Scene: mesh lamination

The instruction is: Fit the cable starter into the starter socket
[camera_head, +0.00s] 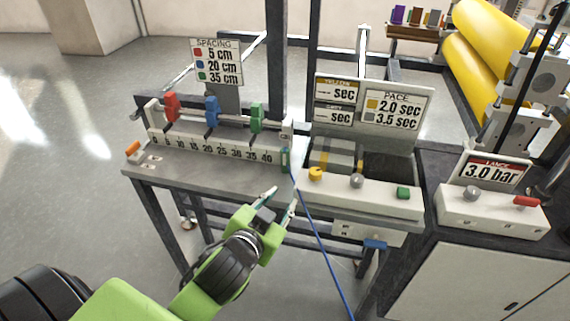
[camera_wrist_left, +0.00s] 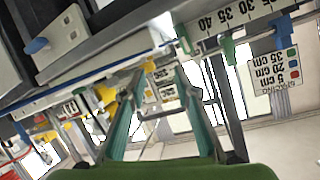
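A thin blue cable (camera_head: 318,235) runs from a small green piece (camera_head: 285,159) at the right end of the spacing ruler down to the bottom of the head view. The green piece also shows in the left wrist view (camera_wrist_left: 184,42); I cannot tell for sure whether it is the cable starter. The starter socket cannot be clearly made out. My left gripper (camera_head: 281,199) is in front of the bench edge, below the green piece and left of the cable. Its fingers (camera_wrist_left: 157,72) are apart with nothing visible between them. My right gripper is out of view.
The ruler (camera_head: 215,148) carries red, blue and green sliders on the grey bench (camera_head: 205,178). An orange piece (camera_head: 132,148) lies at its left end. A control panel (camera_head: 362,193) stands right. Below it is a white box with a blue lever (camera_head: 375,244).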

